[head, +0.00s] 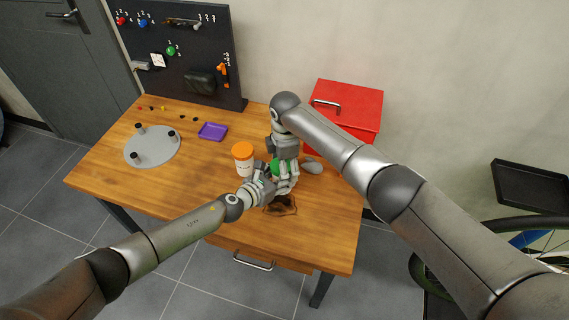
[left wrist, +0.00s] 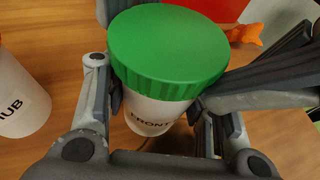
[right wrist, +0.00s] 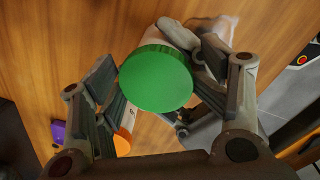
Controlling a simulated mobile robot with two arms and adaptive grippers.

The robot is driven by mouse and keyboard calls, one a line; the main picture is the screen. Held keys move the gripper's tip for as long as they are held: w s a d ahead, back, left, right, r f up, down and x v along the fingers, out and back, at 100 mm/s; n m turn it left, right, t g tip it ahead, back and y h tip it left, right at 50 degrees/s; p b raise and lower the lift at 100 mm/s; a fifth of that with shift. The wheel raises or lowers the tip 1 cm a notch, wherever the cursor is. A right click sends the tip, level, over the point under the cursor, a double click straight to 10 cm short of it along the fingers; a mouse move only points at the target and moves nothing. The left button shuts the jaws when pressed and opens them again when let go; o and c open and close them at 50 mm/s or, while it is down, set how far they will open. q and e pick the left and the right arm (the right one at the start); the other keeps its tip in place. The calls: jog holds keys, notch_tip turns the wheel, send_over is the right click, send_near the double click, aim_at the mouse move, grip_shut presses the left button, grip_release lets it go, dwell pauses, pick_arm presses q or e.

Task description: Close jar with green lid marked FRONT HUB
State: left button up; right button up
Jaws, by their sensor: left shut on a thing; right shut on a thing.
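The white jar (left wrist: 150,112) stands upright on the table, and part of the word FRONT shows on its label. The green lid (left wrist: 168,45) sits level over its mouth; I cannot tell how tightly it is seated. The lid also shows in the head view (head: 276,168), mostly hidden by my grippers. My left gripper (head: 268,180) is shut on the jar's body, with a finger on each side below the lid. My right gripper (head: 285,163) comes from the far side and is shut on the green lid, which lies between its fingers in the right wrist view (right wrist: 156,80).
A white jar with an orange lid (head: 243,151) stands close left of my grippers. A red box (head: 345,105) is behind my right arm. A purple tray (head: 212,131) and a grey round plate (head: 152,147) lie further left. The table's front left is clear.

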pick_arm(q)
jog(key=shift+w+a+r, duration=0.3)
jog(key=shift+w, duration=0.15)
pick_arm(e)
jog(key=shift+s+d+f, duration=0.3)
jog(key=shift+s+d, duration=0.05)
pick_arm(q)
jog(key=shift+a+f, duration=0.1)
pick_arm(e)
jog(key=shift+s+d+f+t, duration=0.1)
jog(key=shift+d+t, duration=0.1)
jog(key=shift+t, duration=0.1)
jog(key=shift+o, duration=0.8)
jog(key=shift+s+d+f, duration=0.1)
jog(key=shift+f, duration=0.65)
jog(key=o, duration=0.9)
jog(key=shift+a, duration=0.2)
pick_arm(q)
jog(key=shift+s+d, duration=0.1)
jog(key=shift+d, duration=0.2)
pick_arm(e)
jog(key=shift+a+r, duration=0.1)
jog(key=shift+r, duration=0.1)
pick_arm(q)
jog(key=shift+s+d+f, duration=0.1)
jog(key=shift+s, duration=0.05)
pick_arm(e)
jog(key=shift+t, duration=0.3)
jog(key=shift+s+r, duration=0.1)
jog(key=shift+r, duration=2)
